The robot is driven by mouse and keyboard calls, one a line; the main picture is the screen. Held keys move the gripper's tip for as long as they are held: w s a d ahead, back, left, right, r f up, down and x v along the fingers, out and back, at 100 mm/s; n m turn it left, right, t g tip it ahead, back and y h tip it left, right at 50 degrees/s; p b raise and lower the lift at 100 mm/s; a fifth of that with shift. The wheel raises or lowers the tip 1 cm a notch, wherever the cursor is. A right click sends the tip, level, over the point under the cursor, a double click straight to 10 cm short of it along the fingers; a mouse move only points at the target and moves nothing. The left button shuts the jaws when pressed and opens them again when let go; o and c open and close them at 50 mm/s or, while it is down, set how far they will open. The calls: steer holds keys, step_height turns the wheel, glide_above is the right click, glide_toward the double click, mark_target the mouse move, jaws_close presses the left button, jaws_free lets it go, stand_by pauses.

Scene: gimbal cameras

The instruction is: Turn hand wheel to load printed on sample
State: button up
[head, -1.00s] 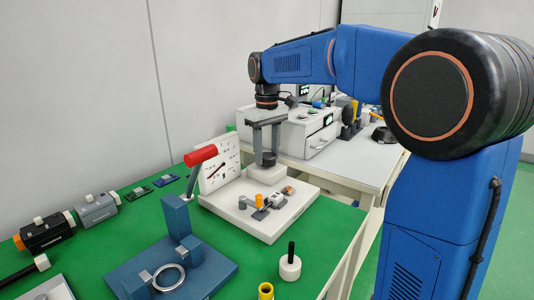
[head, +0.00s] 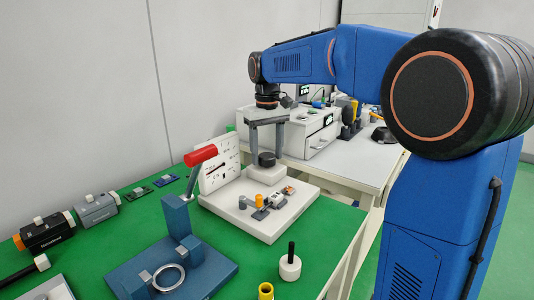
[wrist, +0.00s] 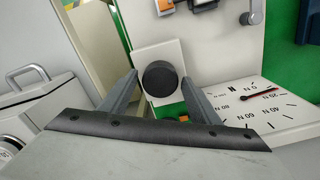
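The hand wheel is a black round knob (head: 267,159) on a white block at the back of the test stand. In the wrist view the knob (wrist: 160,78) lies between my two grey fingers. My gripper (head: 267,154) points down with its fingers apart, one on each side of the knob; gaps seem to show, and contact is not clear. The dial panel (head: 219,163) stands left of it; in the wrist view its red-tipped needle (wrist: 260,94) lies near a mark reading about 25 N. The sample (head: 276,199) sits in a small fixture on the white base; its print is not legible.
A blue clamp with a red handle (head: 201,155) rises just left of the dial. A white pot with a black rod (head: 290,264) and a yellow cup (head: 265,291) stand at the front. A white instrument box (head: 305,133) is on the table behind.

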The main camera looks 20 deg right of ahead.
stand_by(0.3)
step_height(320, 180, up, 17)
steer(key=shift+r, duration=0.2)
stand_by(0.4)
stand_by(1.0)
steer(key=n, duration=0.9)
glide_toward(267, 155)
step_height(267, 155, down, 9)
steer(key=shift+s+r, duration=0.15)
steer(key=shift+r, duration=0.05)
stand_by(0.3)
steer(key=c, duration=1.1)
